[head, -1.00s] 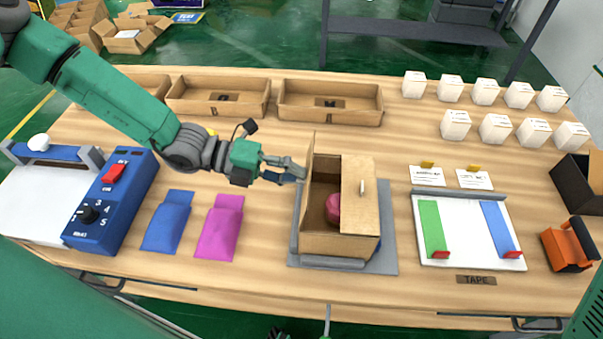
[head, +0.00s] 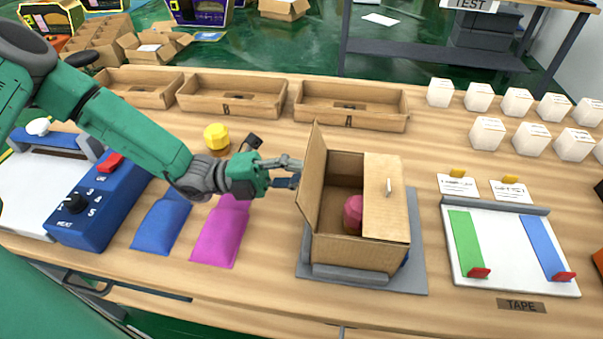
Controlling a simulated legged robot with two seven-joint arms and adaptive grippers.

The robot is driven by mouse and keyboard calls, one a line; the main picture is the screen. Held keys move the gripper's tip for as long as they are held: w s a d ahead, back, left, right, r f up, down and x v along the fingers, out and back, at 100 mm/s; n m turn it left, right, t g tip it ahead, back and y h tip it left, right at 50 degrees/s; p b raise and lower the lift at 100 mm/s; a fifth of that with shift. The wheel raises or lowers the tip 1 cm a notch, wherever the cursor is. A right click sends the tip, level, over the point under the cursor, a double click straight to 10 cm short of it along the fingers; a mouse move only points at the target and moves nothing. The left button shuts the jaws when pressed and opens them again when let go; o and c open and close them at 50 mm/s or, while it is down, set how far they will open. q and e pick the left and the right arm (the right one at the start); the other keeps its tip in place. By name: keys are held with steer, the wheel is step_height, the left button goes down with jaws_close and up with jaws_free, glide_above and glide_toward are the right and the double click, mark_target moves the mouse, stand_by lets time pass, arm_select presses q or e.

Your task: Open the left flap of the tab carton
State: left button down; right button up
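The tab carton (head: 352,250) stands on a grey plate (head: 418,270) in the middle of the table. Its left flap (head: 313,178) stands up and leans outward to the left. Its right flap (head: 386,205) lies flat over the right part of the opening, with a small pale tab on it. A red-pink round thing (head: 353,213) shows inside. My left gripper (head: 297,172) is just left of the left flap, its fingertips close to the flap; I cannot tell whether they touch or how wide they are apart. My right gripper is not in view.
Blue (head: 161,222) and magenta (head: 222,232) pouches lie left of the carton. A yellow object (head: 216,137) stands behind my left wrist. Open trays (head: 350,106) line the back. A white board (head: 508,250) with green and blue strips lies right. White boxes (head: 487,133) stand back right.

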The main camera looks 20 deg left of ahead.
arm_select(q)
steer(key=shift+s+d+f, duration=0.1)
steer(key=shift+f, duration=0.05)
steer(key=c, duration=1.8)
jaws_free()
steer(key=shift+o, duration=0.2)
steer(key=v, duration=0.7)
steer(key=shift+a, duration=0.2)
